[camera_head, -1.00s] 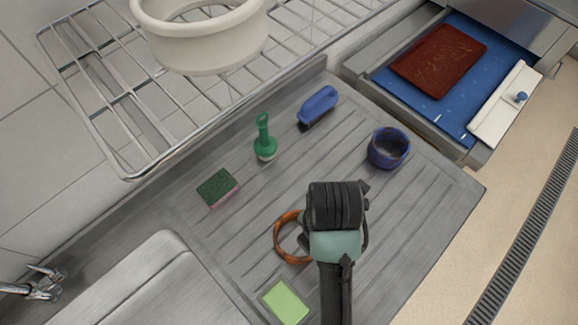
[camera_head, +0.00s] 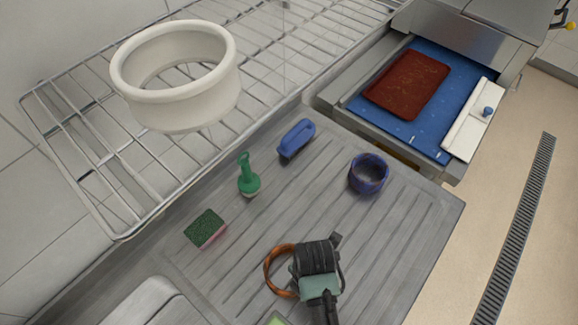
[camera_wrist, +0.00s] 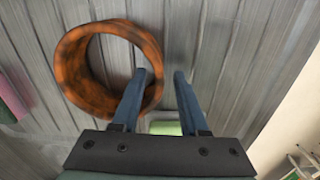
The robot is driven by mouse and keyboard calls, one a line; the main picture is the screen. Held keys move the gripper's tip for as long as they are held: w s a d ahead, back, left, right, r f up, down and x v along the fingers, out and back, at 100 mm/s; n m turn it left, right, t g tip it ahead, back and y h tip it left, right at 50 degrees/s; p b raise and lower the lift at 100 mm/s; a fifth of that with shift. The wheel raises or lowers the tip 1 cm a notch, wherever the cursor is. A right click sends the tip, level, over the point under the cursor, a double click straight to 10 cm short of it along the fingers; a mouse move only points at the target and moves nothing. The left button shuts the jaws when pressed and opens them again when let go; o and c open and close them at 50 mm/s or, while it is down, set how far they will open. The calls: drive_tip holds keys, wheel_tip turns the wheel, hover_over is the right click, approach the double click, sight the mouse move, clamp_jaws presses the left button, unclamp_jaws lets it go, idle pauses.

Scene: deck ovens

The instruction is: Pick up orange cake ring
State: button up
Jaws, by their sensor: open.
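The orange cake ring (camera_head: 269,269) lies on the grey ridged drainboard, in the lower middle of the head view. In the wrist view the ring (camera_wrist: 73,70) sits left of centre, brown-orange and mottled, with its round opening facing me. My gripper (camera_wrist: 161,76) is open and empty, pointing down at the ring's right side. The left finger overlaps the ring's opening, and the ring's right wall shows between the two fingers. I cannot tell how far down the fingertips reach. In the head view my gripper (camera_head: 295,272) covers the ring's right part.
A blue ring (camera_head: 369,175), blue brush (camera_head: 296,138), green brush (camera_head: 248,178) and green-pink sponge (camera_head: 206,229) stand farther off on the drainboard (camera_head: 400,225). A light green block (camera_wrist: 166,128) lies near the gripper. A white ring (camera_head: 175,105) is on the wire rack.

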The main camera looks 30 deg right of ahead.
drive_tip(key=shift+f, duration=0.85)
clamp_jaws()
idle(0.8)
